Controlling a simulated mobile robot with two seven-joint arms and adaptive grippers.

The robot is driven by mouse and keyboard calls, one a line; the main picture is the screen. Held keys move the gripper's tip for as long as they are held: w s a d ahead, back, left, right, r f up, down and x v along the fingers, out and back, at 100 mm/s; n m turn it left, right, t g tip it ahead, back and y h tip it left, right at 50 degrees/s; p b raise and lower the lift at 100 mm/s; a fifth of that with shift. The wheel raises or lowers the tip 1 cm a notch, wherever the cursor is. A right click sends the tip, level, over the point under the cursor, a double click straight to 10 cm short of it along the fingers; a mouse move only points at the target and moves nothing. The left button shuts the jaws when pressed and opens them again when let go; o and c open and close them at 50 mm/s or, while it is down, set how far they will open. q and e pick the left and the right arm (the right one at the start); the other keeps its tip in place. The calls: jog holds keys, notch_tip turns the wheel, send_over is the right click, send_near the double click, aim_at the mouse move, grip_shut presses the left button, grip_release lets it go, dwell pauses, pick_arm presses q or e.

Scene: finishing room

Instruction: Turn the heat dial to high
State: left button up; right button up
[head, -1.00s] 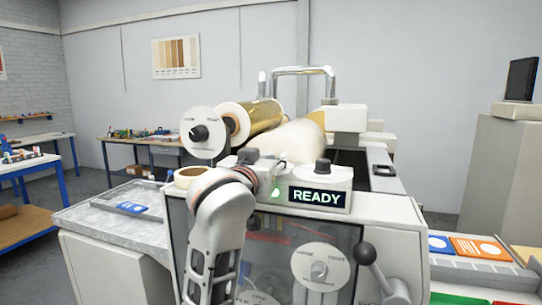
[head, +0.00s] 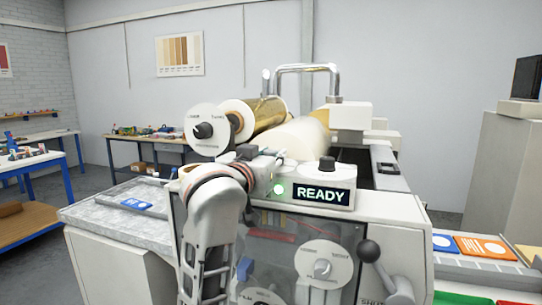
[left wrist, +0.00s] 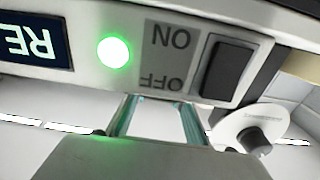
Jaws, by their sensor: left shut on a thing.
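The machine's control panel (head: 345,175) carries a lit READY sign (head: 321,195) and a green lamp (head: 279,189). A black knob (head: 327,163) stands on its top right. I cannot read which dial is for heat. My left gripper (head: 262,163) is at the panel's top left. In the left wrist view, upside down, its two teal-edged fingers (left wrist: 158,118) pass behind the panel's top edge, near the lamp (left wrist: 114,51) and ON/OFF rocker switch (left wrist: 227,70). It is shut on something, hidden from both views. My right gripper is out of view.
A white dial with a black knob (head: 203,131) sits at the left end of the foil roll (head: 263,117). A front dial (head: 322,268) and a ball-ended lever (head: 369,251) are lower down. Cards (head: 481,247) lie at right.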

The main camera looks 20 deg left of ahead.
pick_arm(q)
jog(key=m+h, duration=0.2)
jog(key=h, duration=0.1)
jog(key=shift+a, duration=0.15)
jog(key=m+g+h, duration=0.1)
jog(key=h, duration=0.1)
jog(key=m+g+h, duration=0.1)
jog(key=m+h, duration=0.1)
jog(key=h, duration=0.1)
jog(key=shift+w+m+g, duration=0.1)
jog(key=shift+m+g, duration=0.2)
jog(key=m+g+h, duration=0.1)
jog(key=h, duration=0.1)
jog(key=shift+m+g+h, duration=0.3)
jog(key=shift+m, duration=0.1)
jog(key=shift+r+m+g+h, duration=0.1)
jog(key=shift+m+g+h, duration=0.8)
jog(key=shift+g+h, duration=0.1)
jog(key=shift+m, duration=0.3)
jog(key=o, duration=1)
jog(key=shift+o, duration=0.6)
jog(key=shift+d+g+h, duration=0.25)
jog(key=shift+g+h, duration=0.05)
jog(key=shift+g, duration=0.1)
